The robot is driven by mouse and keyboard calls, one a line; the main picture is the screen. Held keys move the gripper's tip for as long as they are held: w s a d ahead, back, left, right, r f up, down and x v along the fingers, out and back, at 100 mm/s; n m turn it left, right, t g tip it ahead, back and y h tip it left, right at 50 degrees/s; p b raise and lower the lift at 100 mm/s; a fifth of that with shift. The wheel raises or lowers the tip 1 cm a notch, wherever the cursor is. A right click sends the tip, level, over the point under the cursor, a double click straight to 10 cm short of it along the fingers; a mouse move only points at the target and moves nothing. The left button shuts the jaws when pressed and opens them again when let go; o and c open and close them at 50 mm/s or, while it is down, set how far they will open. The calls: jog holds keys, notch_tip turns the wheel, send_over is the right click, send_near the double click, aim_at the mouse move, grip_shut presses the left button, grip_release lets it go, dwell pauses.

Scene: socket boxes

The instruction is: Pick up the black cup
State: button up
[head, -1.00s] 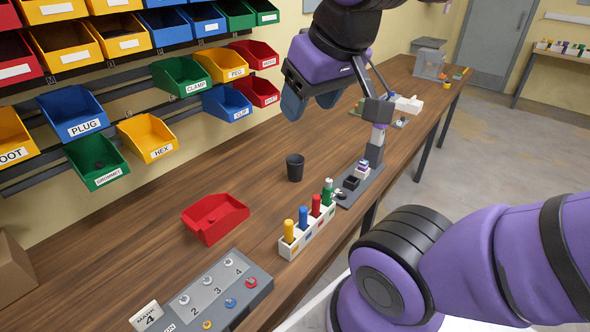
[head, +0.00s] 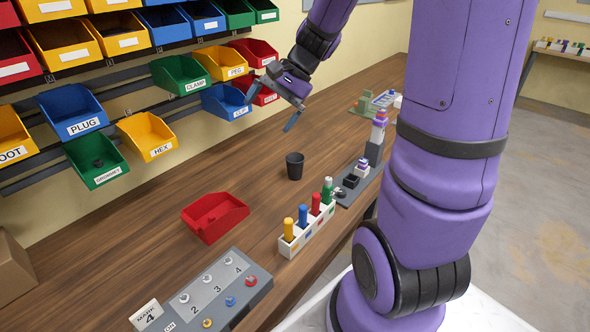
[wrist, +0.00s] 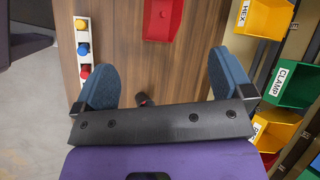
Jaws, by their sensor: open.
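The black cup (head: 295,166) stands upright on the wooden workbench, between the red bin and the grey fixture strip. My gripper (head: 271,126) is in the air above and behind the cup in the head view, apart from it, near the hanging bins. Its two fingers are spread with nothing between them. In the wrist view the blue finger pads of my gripper (wrist: 163,68) stand wide apart. The cup shows there as a small dark shape (wrist: 143,98) at the edge of the gripper's bar, which partly hides it.
A red bin (head: 214,218) sits on the bench left of the cup. A white rack (head: 307,233) with coloured pegs stands in front. Labelled bins such as the blue one (head: 226,102) hang on the wall close to my gripper. Bare bench surrounds the cup.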

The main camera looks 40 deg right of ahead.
jog(key=w+d+f+m+t+y, duration=0.1)
jog(key=w+d+f+m+t, duration=0.1)
jog(key=w+d+f+m, duration=0.3)
jog(key=m+t+h, duration=0.1)
jog(key=m+t, duration=0.6)
jog(key=m, duration=0.6)
send_near(303, 162)
jog(key=w+f, duration=0.1)
jog(key=w, duration=0.1)
jog(key=x, duration=1)
jog(key=shift+w+a+f, duration=0.2)
jog(key=shift+a+f, duration=0.05)
jog(key=shift+a, duration=0.05)
jog(key=c, duration=0.9)
